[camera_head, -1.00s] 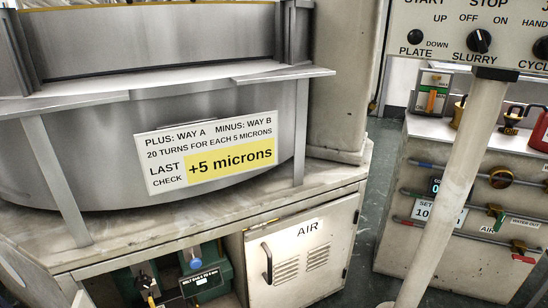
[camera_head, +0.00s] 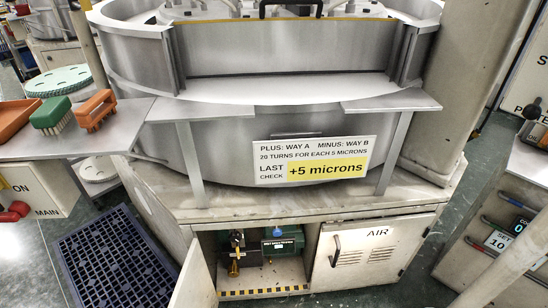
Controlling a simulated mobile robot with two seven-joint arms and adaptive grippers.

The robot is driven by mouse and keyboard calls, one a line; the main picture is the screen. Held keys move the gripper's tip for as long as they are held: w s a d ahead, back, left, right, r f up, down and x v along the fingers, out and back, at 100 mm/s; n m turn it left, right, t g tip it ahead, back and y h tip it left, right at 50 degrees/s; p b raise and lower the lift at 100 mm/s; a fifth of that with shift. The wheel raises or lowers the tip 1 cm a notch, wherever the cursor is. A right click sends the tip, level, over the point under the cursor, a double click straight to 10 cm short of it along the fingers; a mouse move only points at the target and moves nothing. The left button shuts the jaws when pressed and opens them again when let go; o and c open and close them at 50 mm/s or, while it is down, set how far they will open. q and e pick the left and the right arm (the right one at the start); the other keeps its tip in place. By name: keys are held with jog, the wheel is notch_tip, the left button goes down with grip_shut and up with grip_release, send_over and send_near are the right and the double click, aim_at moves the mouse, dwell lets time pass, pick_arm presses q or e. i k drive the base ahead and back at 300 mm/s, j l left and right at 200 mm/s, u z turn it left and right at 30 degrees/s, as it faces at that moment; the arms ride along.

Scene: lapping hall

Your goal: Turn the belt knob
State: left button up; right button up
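The open cabinet compartment under the big round machine holds a green unit (camera_head: 283,243) with a small dark label and lit display; the label is too small to read fully now. To its left is a dark fitting with a brass-coloured knob-like part (camera_head: 233,268). I cannot tell for certain which part is the belt knob. A sign (camera_head: 312,160) on the drum reads "PLUS: WAY A, MINUS: WAY B, 20 turns for each 5 microns", last check +5 microns. Neither of my grippers is in view.
The compartment's door (camera_head: 196,278) stands open at its left. The AIR door (camera_head: 368,252) is shut. A side shelf (camera_head: 122,130) holds a green brush (camera_head: 52,116) and an orange brush (camera_head: 95,110). A blue floor grate (camera_head: 113,262) lies left. A grey cabinet (camera_head: 510,215) stands right.

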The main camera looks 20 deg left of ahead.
aim_at(235, 236)
jog(key=u, duration=1)
